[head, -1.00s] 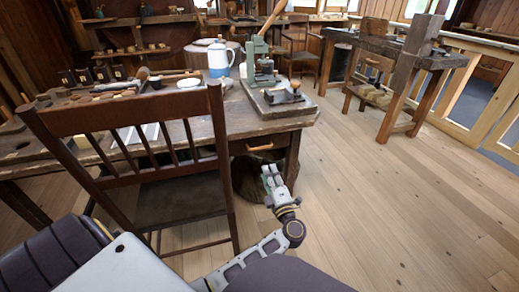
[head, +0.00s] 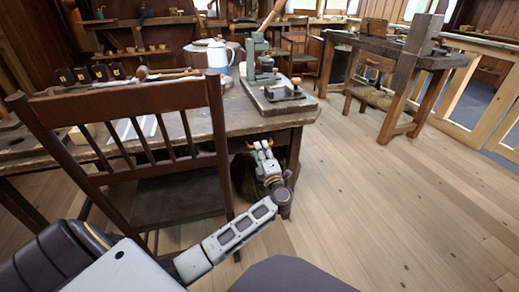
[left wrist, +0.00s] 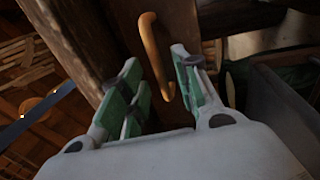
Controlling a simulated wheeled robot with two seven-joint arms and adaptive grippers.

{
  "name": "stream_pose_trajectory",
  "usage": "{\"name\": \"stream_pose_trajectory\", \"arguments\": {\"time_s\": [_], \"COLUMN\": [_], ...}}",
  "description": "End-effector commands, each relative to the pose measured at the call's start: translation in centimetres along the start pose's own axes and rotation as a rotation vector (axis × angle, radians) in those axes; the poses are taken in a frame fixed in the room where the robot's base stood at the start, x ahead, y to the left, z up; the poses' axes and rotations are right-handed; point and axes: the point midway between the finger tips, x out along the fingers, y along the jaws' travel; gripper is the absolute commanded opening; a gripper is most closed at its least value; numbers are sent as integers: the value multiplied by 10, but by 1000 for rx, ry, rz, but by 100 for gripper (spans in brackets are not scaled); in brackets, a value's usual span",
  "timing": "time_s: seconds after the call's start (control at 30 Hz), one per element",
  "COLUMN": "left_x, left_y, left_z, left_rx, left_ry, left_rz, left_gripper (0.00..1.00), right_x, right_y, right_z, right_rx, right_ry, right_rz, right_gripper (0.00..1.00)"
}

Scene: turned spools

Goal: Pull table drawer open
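The wooden work table (head: 190,125) stands at the middle left in the head view. Its drawer front (left wrist: 180,35) carries a curved, light orange-brown handle (left wrist: 152,50), seen close up in the left wrist view. My left gripper (head: 262,150) is at the drawer under the table's right end and hides most of it in the head view. In the left wrist view its green-padded fingers (left wrist: 158,75) are apart, with the handle showing between them. I cannot tell whether they touch it. The drawer looks shut. My right gripper is not in view.
A dark wooden chair (head: 145,160) stands against the table, left of my left arm. A white-and-blue jug (head: 218,60) and a green machine (head: 258,62) stand on the table. Open plank floor (head: 390,200) lies to the right, before a second bench (head: 400,62).

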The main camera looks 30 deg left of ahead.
Motion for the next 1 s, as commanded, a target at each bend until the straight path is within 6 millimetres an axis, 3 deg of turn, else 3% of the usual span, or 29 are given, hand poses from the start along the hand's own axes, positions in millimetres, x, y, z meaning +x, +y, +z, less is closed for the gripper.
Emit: {"name": "stream_pose_trajectory", "arguments": {"time_s": [0.3,0.67,0.93,1.0], "left_x": [26,29,29,29], "left_y": [0,0,0,0], "left_z": [0,0,0,0], "left_rx": [0,-1,-1,-1], "left_ry": [0,0,0,0], "left_rz": [1,0,0,0], "left_gripper": [32,32,0,0], "right_x": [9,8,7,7], "right_y": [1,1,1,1], "right_z": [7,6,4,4], "right_rx": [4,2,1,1], "right_ry": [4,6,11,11], "right_rz": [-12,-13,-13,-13], "right_gripper": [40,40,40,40]}}
